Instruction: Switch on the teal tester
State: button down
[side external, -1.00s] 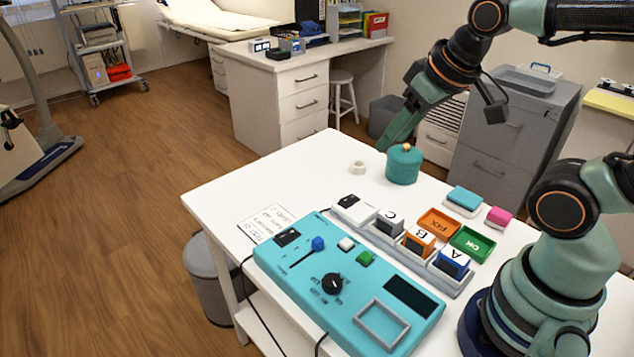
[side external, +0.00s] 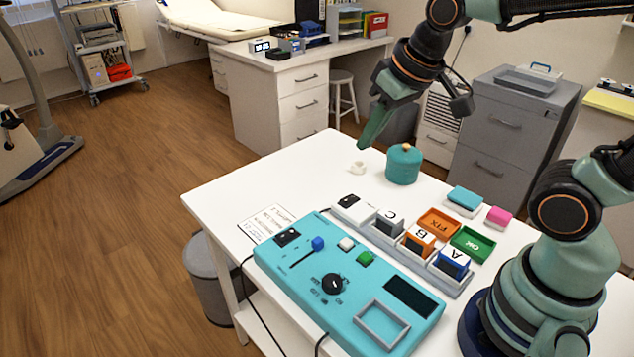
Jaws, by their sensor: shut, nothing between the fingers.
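The teal tester (side external: 285,267) is a flat box lying on the white table. It has a small black switch (side external: 287,237) at its far left corner and a blue slider knob (side external: 318,243). A white button (side external: 345,244), a green button (side external: 365,258) and a black rotary dial (side external: 332,284) are on its top. Its dark display (side external: 410,296) looks blank. A grey square frame (side external: 382,325) is at its near end. My gripper (side external: 362,147) is shut and empty, in the air near the table's far edge, beyond the tester and left of the round teal pot.
A rack with blocks A, B and C (side external: 417,240) stands beside the tester. Orange (side external: 438,224) and green (side external: 473,243) trays lie right. A printed card (side external: 268,223) lies left.

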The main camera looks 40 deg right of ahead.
jog(key=g, duration=0.2)
send_over(282, 236)
jog(key=s+d, duration=0.1)
jog(key=s, duration=0.3)
jog(key=shift+y, duration=0.3)
notch_tip(282, 236, down, 5)
jog(key=shift+w+d+f, duration=0.1)
jog(key=shift+w+d, duration=0.05)
jog(key=x, duration=1.3)
jog(key=shift+s+d, duration=0.2)
jog(key=shift+s, duration=0.1)
jog(key=shift+a+f, duration=0.1)
jog(key=shift+f, duration=0.4)
jog(key=shift+f, duration=0.1)
jog(key=shift+a+f, duration=0.15)
jog(key=shift+f, duration=0.05)
